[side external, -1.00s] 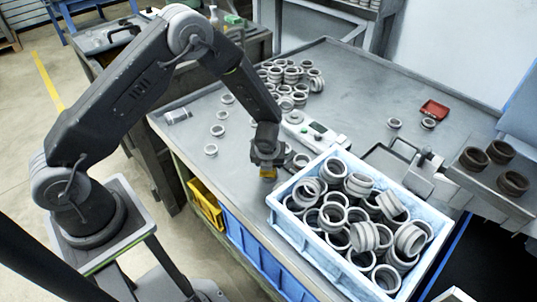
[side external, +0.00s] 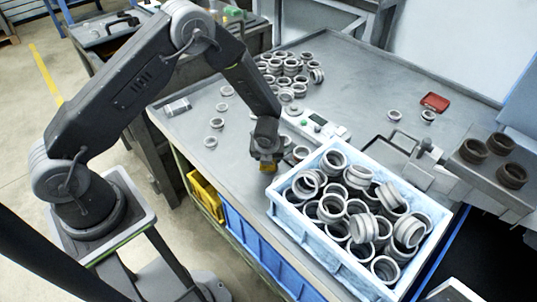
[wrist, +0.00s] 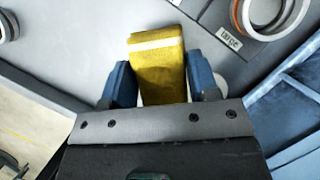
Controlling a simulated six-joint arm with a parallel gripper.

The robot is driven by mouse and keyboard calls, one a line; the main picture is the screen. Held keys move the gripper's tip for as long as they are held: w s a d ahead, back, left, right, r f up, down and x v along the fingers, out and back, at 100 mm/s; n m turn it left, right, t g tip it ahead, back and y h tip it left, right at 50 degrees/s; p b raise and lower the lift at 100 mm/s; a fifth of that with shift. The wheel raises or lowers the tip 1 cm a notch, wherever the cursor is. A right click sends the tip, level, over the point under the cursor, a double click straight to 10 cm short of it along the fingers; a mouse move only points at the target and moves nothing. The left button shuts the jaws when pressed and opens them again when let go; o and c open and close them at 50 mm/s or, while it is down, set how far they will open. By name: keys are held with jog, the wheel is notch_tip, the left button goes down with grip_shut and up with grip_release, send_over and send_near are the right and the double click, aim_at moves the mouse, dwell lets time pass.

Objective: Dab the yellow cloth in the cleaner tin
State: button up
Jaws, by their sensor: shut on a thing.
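My gripper (side external: 266,152) points down over the near edge of the grey table, left of the blue crate. It is shut on the yellow cloth (side external: 268,168), which shows below the jaws. In the wrist view the cloth (wrist: 158,62) is a folded strip with a white band, held between my blue fingers (wrist: 160,88). I cannot tell whether the cloth touches the table. A small red open container (side external: 435,102) stands at the back right of the table; I cannot tell whether it is the cleaner tin. A pale round edge (wrist: 221,80) is partly hidden behind the right finger.
A pale blue crate (side external: 292,219) full of metal rings stands close right of my gripper. Loose rings (side external: 284,68) cluster at the back left. A gauge with a green button (side external: 316,127) lies behind the crate. Dark rings (side external: 492,158) sit on a right-hand tray.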

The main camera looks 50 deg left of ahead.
jog(key=shift+f, duration=0.6)
dwell(1.2)
jog(key=shift+r, duration=3.55)
jog(key=shift+s+a+r+n, duration=0.15)
jog(key=shift+a+n, duration=0.1)
jog(key=shift+n, duration=0.35)
jog(key=s+a+r+n+g+h, duration=0.1)
jog(key=s+r+n+g, duration=0.2)
jog(key=n, duration=1)
jog(key=s+a+r+n+g+h, duration=0.1)
jog(key=s+r+n+g, duration=0.3)
jog(key=n, duration=0.9)
jog(key=shift+s+a+r+g+h, duration=0.15)
jog(key=shift+s+r+g+h, duration=0.15)
jog(key=shift+h, duration=0.2)
